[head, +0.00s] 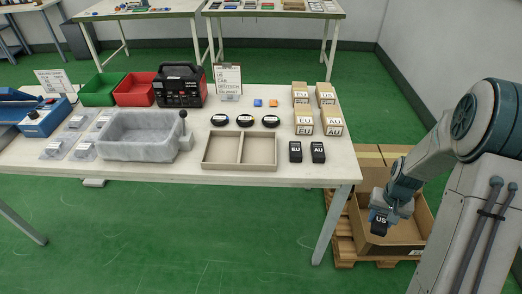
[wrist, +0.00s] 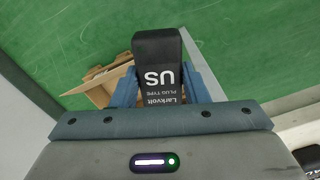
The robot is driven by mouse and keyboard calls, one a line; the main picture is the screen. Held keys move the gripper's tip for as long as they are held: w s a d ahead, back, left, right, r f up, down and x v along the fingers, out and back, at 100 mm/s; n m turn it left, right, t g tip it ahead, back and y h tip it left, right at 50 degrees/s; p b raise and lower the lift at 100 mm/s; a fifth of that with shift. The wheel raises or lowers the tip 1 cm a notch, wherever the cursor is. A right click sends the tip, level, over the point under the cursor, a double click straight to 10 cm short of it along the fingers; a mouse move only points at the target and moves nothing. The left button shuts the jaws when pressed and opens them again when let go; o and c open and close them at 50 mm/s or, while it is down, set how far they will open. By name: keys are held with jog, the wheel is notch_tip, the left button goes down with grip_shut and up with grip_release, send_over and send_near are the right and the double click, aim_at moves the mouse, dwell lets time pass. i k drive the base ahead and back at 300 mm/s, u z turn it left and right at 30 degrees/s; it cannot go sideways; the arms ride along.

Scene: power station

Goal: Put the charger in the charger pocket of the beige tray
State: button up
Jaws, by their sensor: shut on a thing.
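My gripper (head: 388,212) is shut on a black charger marked US (head: 380,224), held over the open cardboard box at the right of the table. In the wrist view the charger (wrist: 160,75) sits between the two blue fingers of my gripper (wrist: 164,88), its label "US PLUG TYPE Larkvolt" facing the camera. The beige tray (head: 239,168) lies on the table near the front edge, left of my gripper and well apart from it. It has two compartments, and both look empty.
Two black chargers marked EU (head: 295,151) and AU (head: 318,151) stand right of the tray. Behind are several small labelled boxes (head: 303,122) and round black items (head: 246,119). A cardboard box (head: 405,236) sits on a pallet (head: 343,243). The table edge (head: 351,178) lies between my gripper and the tray.

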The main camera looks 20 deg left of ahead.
aim_at(223, 151)
jog(key=z, duration=2.55)
jog(key=k, duration=2.1)
jog(key=u, duration=2.05)
